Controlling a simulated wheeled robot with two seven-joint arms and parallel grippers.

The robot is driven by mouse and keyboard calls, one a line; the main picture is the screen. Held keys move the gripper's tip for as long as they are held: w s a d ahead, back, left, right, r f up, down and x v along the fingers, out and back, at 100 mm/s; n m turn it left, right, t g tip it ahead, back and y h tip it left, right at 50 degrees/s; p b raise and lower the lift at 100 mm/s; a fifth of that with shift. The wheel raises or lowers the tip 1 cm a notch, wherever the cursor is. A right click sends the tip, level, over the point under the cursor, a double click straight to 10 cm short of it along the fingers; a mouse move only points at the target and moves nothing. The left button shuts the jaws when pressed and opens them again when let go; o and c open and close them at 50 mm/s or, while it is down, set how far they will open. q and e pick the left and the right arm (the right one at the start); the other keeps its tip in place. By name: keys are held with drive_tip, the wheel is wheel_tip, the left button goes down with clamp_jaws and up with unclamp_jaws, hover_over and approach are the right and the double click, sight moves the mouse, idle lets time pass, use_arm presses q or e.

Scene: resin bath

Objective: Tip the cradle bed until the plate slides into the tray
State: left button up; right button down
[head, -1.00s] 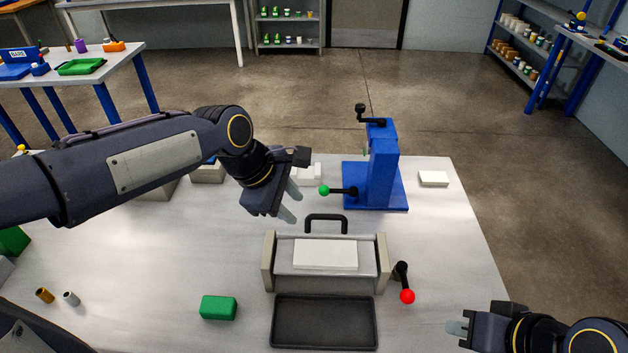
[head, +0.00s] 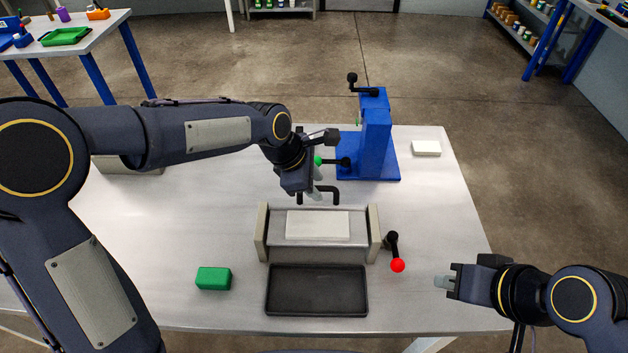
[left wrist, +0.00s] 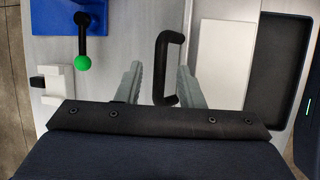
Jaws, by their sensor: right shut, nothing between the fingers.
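The cradle bed (head: 277,227) stands between two beige side posts with a white plate (head: 318,225) lying on it. A black handle (head: 322,193) rises at its far edge. The dark tray (head: 316,290) lies just in front and looks empty. A lever with a red knob (head: 397,265) sits at the cradle's right side. My left gripper (head: 316,190) is open above the handle; in the left wrist view the handle (left wrist: 164,70) shows between its two fingers (left wrist: 158,84), and I cannot tell that either finger touches it. My right gripper (head: 440,282) is shut and empty, right of the red knob.
A blue press-like fixture (head: 375,145) with a green-knobbed lever stands just behind the handle, close to my left gripper. A green block (head: 213,278) lies left of the tray. A white block (head: 426,148) lies at the back right. The table's right side is mostly clear.

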use_arm(q)
clamp_jaws()
use_arm(e)
drive_tip(key=shift+f, duration=0.15)
